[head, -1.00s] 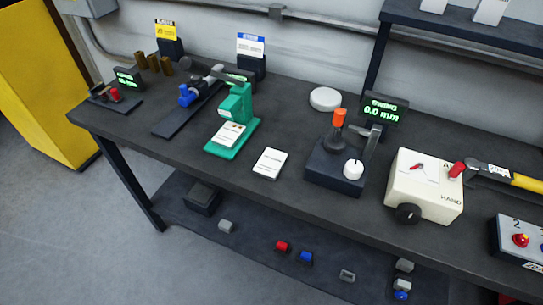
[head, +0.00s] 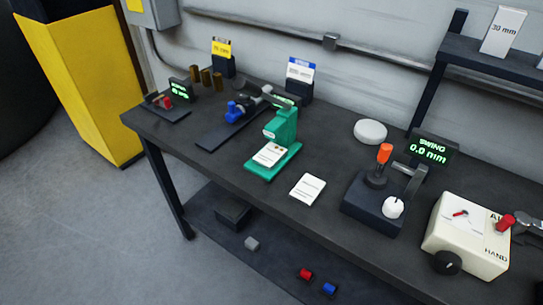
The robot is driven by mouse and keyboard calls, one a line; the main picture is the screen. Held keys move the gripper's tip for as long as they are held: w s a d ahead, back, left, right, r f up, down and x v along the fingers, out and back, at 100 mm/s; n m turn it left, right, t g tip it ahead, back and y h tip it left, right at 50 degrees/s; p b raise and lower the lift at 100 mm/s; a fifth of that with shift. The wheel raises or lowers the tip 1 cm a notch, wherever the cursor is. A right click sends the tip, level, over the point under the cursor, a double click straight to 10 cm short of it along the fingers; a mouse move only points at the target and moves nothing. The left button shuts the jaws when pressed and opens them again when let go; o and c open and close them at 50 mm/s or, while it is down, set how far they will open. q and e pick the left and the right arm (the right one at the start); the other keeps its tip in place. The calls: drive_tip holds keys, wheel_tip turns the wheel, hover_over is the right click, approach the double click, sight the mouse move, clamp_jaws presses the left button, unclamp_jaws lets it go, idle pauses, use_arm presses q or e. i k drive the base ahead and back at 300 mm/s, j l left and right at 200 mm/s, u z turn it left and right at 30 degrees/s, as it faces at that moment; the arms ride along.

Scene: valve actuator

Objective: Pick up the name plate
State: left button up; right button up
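A small white plate or card (head: 307,189) with lines of print lies flat on the dark bench, near its front edge. Another pale printed plate (head: 270,154) lies on the base of the green press (head: 281,128), just left of it. The print is too small to read, so I cannot tell which one is the name plate.
The dark bench (head: 340,135) also carries a black fixture (head: 374,205) with an orange-topped lever, a white disc (head: 370,132), and a cream box (head: 467,236) at right. A yellow cabinet (head: 85,85) stands at left. Small parts sit on a lower shelf (head: 270,245).

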sight(269, 157)
drive_tip(key=z, duration=0.3)
drive_tip(key=i+j+z, duration=0.1)
drive_tip(key=j+z, duration=0.85)
drive_tip(key=z, duration=0.15)
drive_tip(key=i, duration=0.05)
